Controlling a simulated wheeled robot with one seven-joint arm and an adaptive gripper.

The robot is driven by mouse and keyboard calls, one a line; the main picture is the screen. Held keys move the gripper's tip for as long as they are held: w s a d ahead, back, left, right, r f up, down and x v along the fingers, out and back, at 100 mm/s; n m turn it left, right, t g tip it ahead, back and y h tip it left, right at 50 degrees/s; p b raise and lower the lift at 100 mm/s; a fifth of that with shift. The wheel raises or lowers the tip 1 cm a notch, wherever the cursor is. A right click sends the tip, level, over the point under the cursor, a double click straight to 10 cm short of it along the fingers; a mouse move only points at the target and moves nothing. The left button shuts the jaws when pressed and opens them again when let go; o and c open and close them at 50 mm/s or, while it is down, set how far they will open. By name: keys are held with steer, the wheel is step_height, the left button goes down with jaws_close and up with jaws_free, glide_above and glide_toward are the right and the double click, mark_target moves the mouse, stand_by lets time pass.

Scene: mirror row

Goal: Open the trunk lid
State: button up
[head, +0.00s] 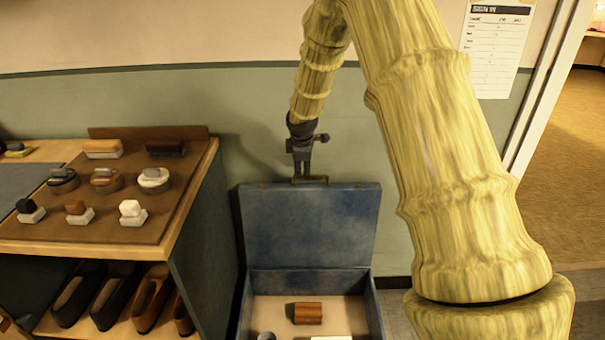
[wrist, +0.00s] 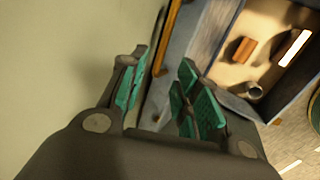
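The trunk (head: 375,305) stands on the floor against the wall, its blue lid (head: 310,228) raised to near upright. A brass-coloured handle (head: 322,178) sits on the lid's top edge. My gripper (head: 302,174) is at that edge, by the handle. In the wrist view, my gripper (wrist: 160,98) has its green-padded fingers apart. The handle (wrist: 171,38) and the lid's edge reach into the gap between them, with space beside the left finger. I cannot tell whether the right finger touches the lid.
Inside the trunk lie a brown block (head: 308,313), a white item (wrist: 295,48) and a small cylinder (wrist: 254,91). A bench (head: 190,205) with brushes and tins on top and shoes below stands close on the left. A doorway (head: 570,170) opens at the right.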

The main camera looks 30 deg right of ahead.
glide_above(302, 186)
steer(key=shift+s+f, duration=0.1)
steer(key=shift+f, duration=2.2)
jaws_close()
